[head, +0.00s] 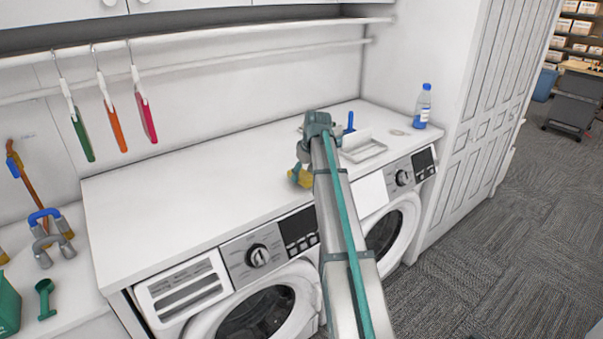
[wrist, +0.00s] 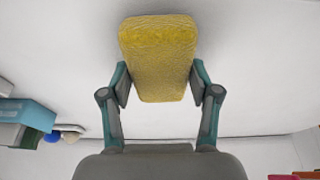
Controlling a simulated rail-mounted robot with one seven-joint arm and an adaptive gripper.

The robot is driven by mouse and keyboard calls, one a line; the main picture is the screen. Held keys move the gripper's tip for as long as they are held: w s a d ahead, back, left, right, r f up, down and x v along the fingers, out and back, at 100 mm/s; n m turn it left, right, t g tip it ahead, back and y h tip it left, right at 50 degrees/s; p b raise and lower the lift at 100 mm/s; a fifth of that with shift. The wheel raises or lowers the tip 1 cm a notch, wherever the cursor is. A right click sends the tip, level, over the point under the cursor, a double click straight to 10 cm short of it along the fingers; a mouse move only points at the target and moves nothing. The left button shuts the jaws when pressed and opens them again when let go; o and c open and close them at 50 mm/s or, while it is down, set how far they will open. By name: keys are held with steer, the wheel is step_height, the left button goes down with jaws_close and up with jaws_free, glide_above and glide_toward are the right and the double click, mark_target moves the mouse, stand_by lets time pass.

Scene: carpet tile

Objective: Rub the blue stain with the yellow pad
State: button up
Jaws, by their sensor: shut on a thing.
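The yellow pad (wrist: 158,58) is held between the two fingers of my gripper (wrist: 160,84) in the wrist view. In the head view the pad (head: 300,178) shows at the left of my arm, over the white countertop (head: 190,190). I cannot tell whether the pad touches the countertop. I cannot make out a blue stain in either view; my arm and gripper hide part of the countertop.
A white tray (head: 362,153) and a blue-capped bottle (head: 423,107) stand on the countertop to the right of my arm. A blue upright thing (head: 350,122) is behind the tray. Hangers with coloured cloths (head: 115,122) hang at the left. The left countertop is clear.

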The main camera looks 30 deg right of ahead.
steer(key=shift+r+p, duration=1.5)
steer(key=shift+r, duration=2)
